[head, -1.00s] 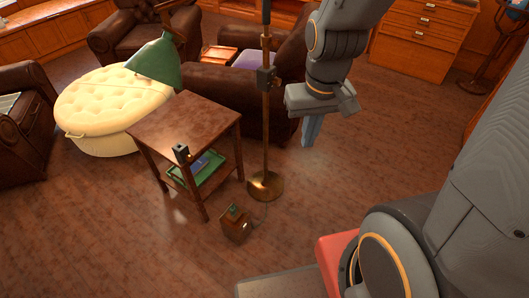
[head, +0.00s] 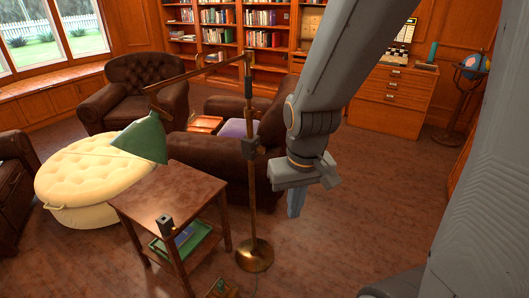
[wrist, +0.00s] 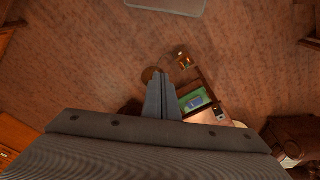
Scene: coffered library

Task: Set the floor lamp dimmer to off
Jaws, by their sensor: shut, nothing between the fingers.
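The floor lamp has a brass pole (head: 252,200), a round base and a green shade (head: 142,138) on a side arm. A small wooden box with a dark top (head: 222,289) sits on the floor beside the base, partly cut off by the frame's bottom edge; a cord runs near it. The same box shows in the wrist view (wrist: 184,61), and the lamp base (wrist: 149,74) is left of it. My gripper (head: 295,213) is shut and empty, pointing down, right of the pole in the picture.
A side table (head: 170,193) with a green tray on its lower shelf stands left of the lamp; a small dark box (head: 165,225) is at its front edge. A brown armchair (head: 190,150) is behind. Floor (head: 350,240) is clear at right.

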